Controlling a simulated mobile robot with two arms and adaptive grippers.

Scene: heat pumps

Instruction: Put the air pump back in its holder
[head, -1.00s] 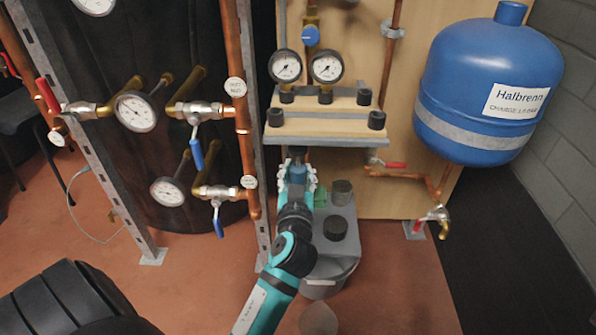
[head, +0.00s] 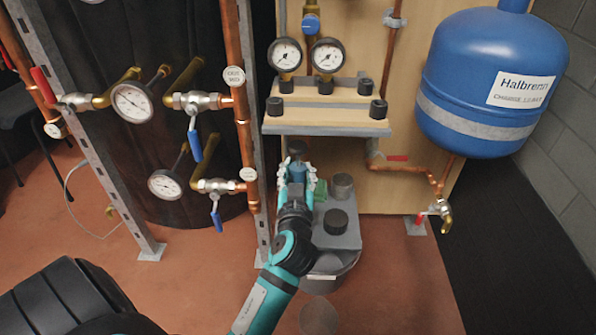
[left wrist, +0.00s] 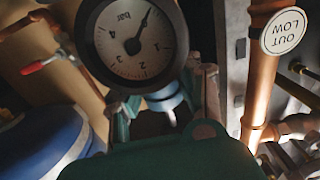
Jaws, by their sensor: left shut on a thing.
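My left gripper (head: 296,172) is shut on a blue cylindrical body (head: 298,173), apparently the air pump, below the front edge of the shelf. A dark round part (head: 298,147) sits at its top. In the left wrist view the blue body (left wrist: 166,97) shows between the fingers, with a large round bar gauge (left wrist: 135,40) partly covering it; I cannot tell whether the gauge belongs to it. The holder is not clearly identifiable; the wooden shelf (head: 325,122) with black caps is just above. My right gripper is not in view.
A grey box (head: 345,240) with a dark cylinder (head: 336,221) on it stands right of the gripper. A copper pipe (head: 243,130) and a slotted metal post (head: 262,200) are close on the left. A blue tank (head: 480,60) hangs at the right.

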